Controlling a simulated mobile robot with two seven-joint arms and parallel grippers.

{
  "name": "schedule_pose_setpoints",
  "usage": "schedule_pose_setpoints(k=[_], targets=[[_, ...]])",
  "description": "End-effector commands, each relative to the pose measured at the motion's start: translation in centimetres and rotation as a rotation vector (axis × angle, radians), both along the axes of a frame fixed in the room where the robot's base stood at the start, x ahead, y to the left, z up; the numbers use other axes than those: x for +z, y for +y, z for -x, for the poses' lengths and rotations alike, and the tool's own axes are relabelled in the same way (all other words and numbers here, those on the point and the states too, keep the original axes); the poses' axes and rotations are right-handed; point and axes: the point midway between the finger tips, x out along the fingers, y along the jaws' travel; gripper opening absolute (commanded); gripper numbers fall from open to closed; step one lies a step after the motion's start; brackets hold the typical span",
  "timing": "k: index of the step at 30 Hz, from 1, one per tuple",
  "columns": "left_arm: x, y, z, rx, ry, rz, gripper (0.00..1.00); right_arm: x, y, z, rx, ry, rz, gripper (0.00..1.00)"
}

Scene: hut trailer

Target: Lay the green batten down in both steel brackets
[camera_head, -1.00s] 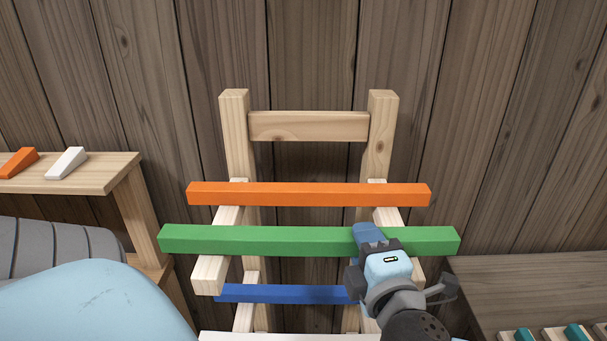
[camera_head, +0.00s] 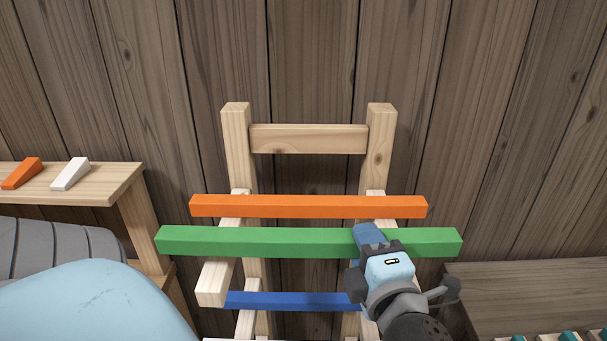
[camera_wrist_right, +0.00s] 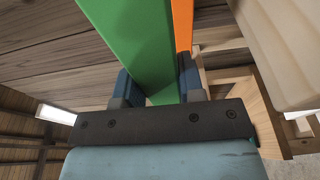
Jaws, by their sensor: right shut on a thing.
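The long green batten (camera_head: 270,242) lies level across the front of a wooden rack. My right gripper (camera_head: 372,240) is shut on it, right of its middle. In the right wrist view the green batten (camera_wrist_right: 135,45) runs between the two dark blue fingers of my right gripper (camera_wrist_right: 158,88). Whether the batten touches the rack arms below it, I cannot tell. No steel brackets show in these views. A pale blue part of my own body fills the lower left of the head view; my left gripper does not show.
An orange batten (camera_head: 305,206) lies on the rack (camera_head: 238,150) just behind the green one, and a blue batten (camera_head: 290,301) lies lower. A shelf (camera_head: 100,190) at left holds an orange wedge (camera_head: 22,173) and a white wedge (camera_head: 71,174). A bench (camera_head: 520,290) stands at right.

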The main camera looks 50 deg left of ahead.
Motion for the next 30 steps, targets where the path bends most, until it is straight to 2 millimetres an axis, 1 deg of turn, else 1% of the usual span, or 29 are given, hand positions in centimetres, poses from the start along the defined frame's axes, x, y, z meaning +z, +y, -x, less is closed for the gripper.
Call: schedule_pose_setpoints(k=[30], targets=[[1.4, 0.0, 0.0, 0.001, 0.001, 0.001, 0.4, 0.1, -6.3, 5.3, 0.0, 0.002, -0.001, 0.08]])
